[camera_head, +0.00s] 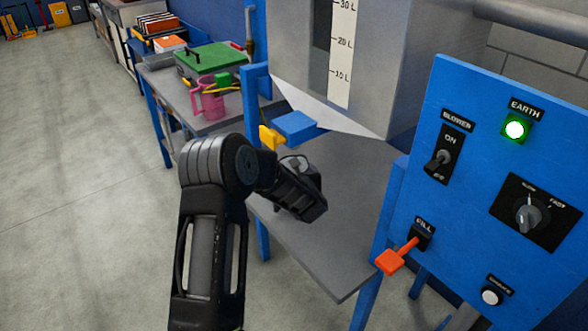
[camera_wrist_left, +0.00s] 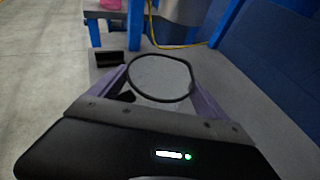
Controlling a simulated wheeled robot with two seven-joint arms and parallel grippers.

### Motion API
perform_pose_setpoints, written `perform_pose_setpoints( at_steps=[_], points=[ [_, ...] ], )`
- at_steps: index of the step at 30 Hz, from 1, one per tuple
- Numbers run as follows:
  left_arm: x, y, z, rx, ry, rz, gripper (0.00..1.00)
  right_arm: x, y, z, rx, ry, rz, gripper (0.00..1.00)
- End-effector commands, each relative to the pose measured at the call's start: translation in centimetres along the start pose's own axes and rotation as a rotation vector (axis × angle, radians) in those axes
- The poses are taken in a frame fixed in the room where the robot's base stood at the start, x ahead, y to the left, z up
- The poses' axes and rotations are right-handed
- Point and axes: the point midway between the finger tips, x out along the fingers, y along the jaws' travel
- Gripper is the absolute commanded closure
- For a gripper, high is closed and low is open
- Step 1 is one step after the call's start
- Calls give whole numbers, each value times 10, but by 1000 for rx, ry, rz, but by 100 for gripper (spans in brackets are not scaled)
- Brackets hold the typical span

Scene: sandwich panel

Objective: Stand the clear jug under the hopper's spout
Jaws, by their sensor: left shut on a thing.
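The hopper (camera_head: 400,90) is a grey tank with a litre scale, sloping down to a pale cone above a grey shelf (camera_head: 345,240). A blue part (camera_head: 296,126) with a yellow piece sits below the cone; the spout opening itself is not clear to see. My left gripper (camera_head: 303,188) is low over the shelf, below and near the blue part. In the left wrist view its fingers (camera_wrist_left: 160,92) are shut on the clear jug (camera_wrist_left: 163,72), whose dark round rim shows between them. In the head view my gripper mostly hides the jug, so I cannot tell whether it touches the shelf. My right gripper is not in view.
A blue control panel (camera_head: 490,190) with an orange fill lever (camera_head: 394,259) stands at right. A blue post rises beside the shelf. The floor at left is clear.

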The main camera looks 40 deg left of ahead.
Motion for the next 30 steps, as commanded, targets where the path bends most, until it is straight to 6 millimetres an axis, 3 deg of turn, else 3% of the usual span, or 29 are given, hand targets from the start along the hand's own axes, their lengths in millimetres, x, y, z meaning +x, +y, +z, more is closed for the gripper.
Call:
perform_pose_setpoints(
  at_steps=[11,12,17,30],
  points=[
    [1,0,-3,-1,-2,0,83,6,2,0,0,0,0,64],
    [1,0,-3,-1,-1,0,13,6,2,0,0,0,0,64],
    [1,0,-2,-1,-1,0,0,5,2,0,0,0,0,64],
    [-6,-1,0,-1,-1,-1,0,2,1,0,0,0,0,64]
  ],
)
